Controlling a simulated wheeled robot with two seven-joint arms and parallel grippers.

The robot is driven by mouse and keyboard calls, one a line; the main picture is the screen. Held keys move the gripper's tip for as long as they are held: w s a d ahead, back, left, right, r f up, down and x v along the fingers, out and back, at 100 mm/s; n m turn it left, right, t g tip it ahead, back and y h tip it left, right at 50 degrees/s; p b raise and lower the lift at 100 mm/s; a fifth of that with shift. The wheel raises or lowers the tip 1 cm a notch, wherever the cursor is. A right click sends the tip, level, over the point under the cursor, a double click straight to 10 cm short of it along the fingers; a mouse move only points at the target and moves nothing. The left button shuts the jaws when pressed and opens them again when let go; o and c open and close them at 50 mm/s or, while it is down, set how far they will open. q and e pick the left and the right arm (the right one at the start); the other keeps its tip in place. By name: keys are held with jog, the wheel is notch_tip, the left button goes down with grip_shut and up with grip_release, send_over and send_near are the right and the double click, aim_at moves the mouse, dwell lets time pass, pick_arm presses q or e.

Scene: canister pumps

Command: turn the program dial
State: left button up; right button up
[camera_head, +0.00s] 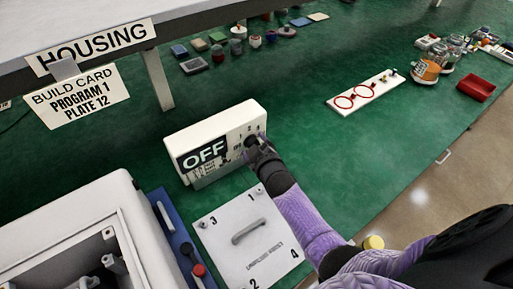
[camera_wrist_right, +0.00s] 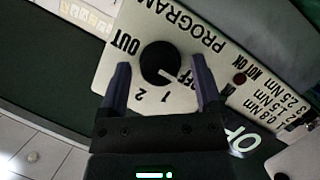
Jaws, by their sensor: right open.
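The white control box (camera_head: 215,128) stands on the green bench, its screen reading OFF. The program dial (camera_wrist_right: 160,60) is a round black knob on its panel, with OUT, 2, 1 and OFF printed around it. Its white pointer line faces the OFF and 1 side; I cannot tell exactly which mark it meets. My right gripper (camera_wrist_right: 160,78) is open, one finger on each side of the dial; contact is not clear. In the head view the right gripper (camera_head: 256,143) is at the box's right end and hides the dial. My left gripper is not in view.
A build card (camera_head: 80,97) reads PROGRAM 1, PLATE 12. A white numbered plate (camera_head: 225,245) with a handle lies in front of the box. A white housing (camera_head: 75,225) stands at the left.

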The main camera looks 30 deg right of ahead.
jog(key=d+p+v, duration=0.1)
jog(key=p+v, duration=0.3)
jog(key=v, duration=0.5)
jog(key=shift+s+a, duration=0.45)
jog(key=shift+a, duration=0.05)
jog(key=shift+r, duration=0.15)
